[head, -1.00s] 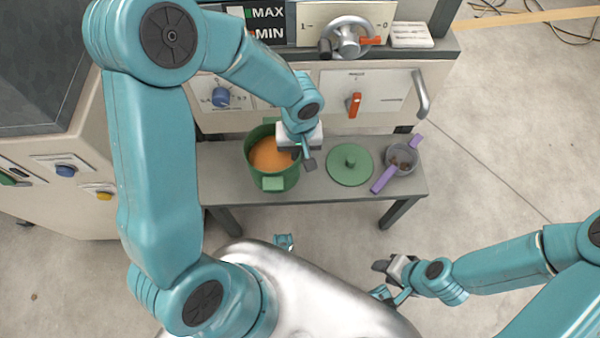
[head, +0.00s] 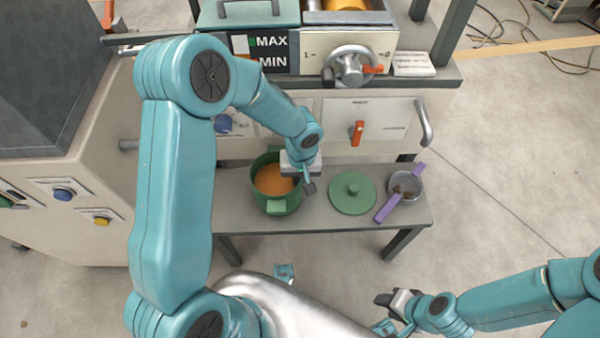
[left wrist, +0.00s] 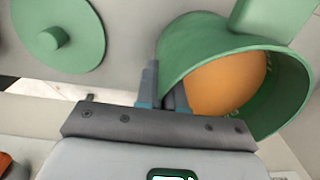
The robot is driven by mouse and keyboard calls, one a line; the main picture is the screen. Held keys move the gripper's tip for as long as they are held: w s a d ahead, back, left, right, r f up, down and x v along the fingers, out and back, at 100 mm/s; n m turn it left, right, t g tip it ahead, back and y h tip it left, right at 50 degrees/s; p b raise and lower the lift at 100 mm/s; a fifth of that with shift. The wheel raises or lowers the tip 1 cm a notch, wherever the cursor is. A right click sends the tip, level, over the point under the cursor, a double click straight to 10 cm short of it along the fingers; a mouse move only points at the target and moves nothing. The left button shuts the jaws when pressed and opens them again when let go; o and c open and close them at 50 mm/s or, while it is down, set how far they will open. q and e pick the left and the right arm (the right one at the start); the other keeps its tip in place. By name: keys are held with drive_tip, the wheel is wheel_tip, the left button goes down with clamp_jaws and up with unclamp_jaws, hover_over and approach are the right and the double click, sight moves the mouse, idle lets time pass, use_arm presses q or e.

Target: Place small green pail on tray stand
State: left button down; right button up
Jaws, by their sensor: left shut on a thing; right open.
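The green pail (head: 286,207), with orange contents, is at the left part of the grey bench (head: 330,220). It is upright in the head view; I cannot tell whether it touches the bench top. My left gripper (head: 307,182) is at the pail's right side, shut on its rim. In the left wrist view the fingers (left wrist: 164,92) straddle the rim of the pail (left wrist: 205,45), and the fingertips are partly hidden. My right gripper (head: 383,312) is open and empty, well in front of the bench. I cannot tell which surface is the tray stand.
A round green lid (head: 352,205) lies on the bench right of the pail. A grey strainer-like bowl (head: 408,186) with a purple handle (head: 387,208) is further right. The machine with a handwheel (head: 349,68) and red lever (head: 357,132) stands behind.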

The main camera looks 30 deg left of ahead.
use_arm(q)
drive_tip(key=shift+w+a+f, duration=0.15)
drive_tip(key=shift+w+f, duration=0.1)
drive_tip(key=shift+f, duration=0.15)
drive_tip(key=shift+r, duration=0.1)
drive_tip(key=c, duration=1.3)
unclamp_jaws()
drive_tip(key=shift+o, duration=0.2)
wheel_tip(320, 180, up, 12)
drive_tip(key=p, duration=0.3)
